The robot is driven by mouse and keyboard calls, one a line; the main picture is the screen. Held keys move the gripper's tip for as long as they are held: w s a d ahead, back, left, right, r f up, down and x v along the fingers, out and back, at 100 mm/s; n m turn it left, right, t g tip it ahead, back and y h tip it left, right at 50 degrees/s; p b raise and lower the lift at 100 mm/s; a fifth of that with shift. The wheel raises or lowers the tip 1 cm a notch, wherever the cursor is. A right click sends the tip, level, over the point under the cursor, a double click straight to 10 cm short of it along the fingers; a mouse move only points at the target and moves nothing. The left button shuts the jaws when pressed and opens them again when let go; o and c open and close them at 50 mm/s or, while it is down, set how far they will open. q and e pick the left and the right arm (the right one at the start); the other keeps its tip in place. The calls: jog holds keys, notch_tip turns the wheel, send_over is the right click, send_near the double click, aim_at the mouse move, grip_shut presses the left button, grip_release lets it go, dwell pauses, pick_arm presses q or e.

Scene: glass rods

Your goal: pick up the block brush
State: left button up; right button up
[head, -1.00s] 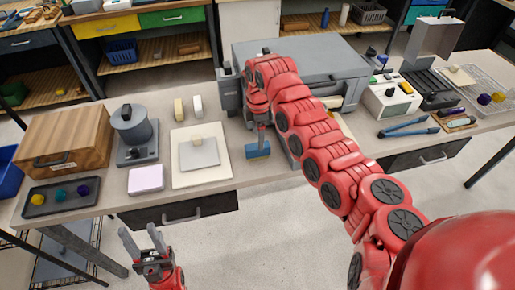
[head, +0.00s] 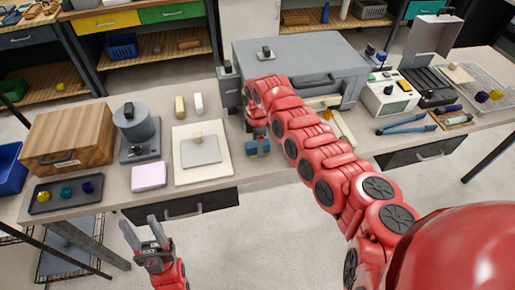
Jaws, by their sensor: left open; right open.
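The block brush (head: 251,149) shows as a small blue block near the front edge of the workbench, right of the white board. My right gripper (head: 258,137) is directly above it, pointing down, and hides its upper part. I cannot tell whether the fingers touch the brush. The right gripper is open. My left gripper (head: 140,226) is open and empty, in front of the bench at the lower left, well away from the brush.
A large grey case (head: 310,62) stands behind the brush. A white board (head: 216,174) with a grey plate lies to its left, beside a pink pad (head: 149,176). A white device (head: 390,95) and blue-handled tool (head: 402,125) are to the right.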

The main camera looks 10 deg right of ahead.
jog(key=shift+f, duration=0.15)
grip_shut()
dwell(0.5)
